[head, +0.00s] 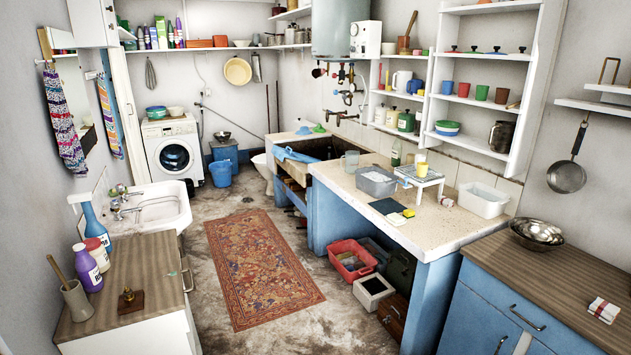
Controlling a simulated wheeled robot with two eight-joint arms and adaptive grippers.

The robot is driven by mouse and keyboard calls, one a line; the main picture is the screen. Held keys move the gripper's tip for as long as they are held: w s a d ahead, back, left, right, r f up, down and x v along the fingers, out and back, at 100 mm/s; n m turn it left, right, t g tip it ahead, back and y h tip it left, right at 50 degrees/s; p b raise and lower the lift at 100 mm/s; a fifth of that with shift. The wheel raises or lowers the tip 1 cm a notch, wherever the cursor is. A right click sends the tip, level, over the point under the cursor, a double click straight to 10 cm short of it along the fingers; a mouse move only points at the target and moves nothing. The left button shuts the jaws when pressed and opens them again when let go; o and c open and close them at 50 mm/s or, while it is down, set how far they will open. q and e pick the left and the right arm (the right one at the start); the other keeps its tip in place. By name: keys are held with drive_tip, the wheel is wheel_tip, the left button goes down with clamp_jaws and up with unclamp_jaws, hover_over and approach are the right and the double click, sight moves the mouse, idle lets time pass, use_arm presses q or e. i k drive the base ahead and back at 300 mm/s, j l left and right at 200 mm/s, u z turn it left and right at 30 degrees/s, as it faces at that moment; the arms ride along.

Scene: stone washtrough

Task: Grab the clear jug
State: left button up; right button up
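A clear, greyish jug (351,161) stands upright on the pale counter (378,222), at its far left end beside the stone trough (310,150). It is small in the view, and its handle is hard to make out. A translucent grey tub (377,182) is just in front of it and to the right. Neither of my grippers shows in the head view.
A green bottle (396,153), a small white rack (419,178) with a yellow cup and a clear tub (482,200) stand along the counter. A patterned rug (260,265) lies on the open floor. A red basket (351,259) sits under the counter.

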sight(352, 156)
drive_tip(key=i, duration=2.55)
drive_tip(key=i+j+z, duration=0.1)
drive_tip(key=i+z, duration=0.3)
drive_tip(key=i, duration=0.15)
drive_tip(key=i+j+z, duration=0.35)
drive_tip(key=i, duration=0.15)
drive_tip(key=i+j+z, duration=0.8)
drive_tip(key=i+j, duration=0.05)
drive_tip(key=i, duration=0.05)
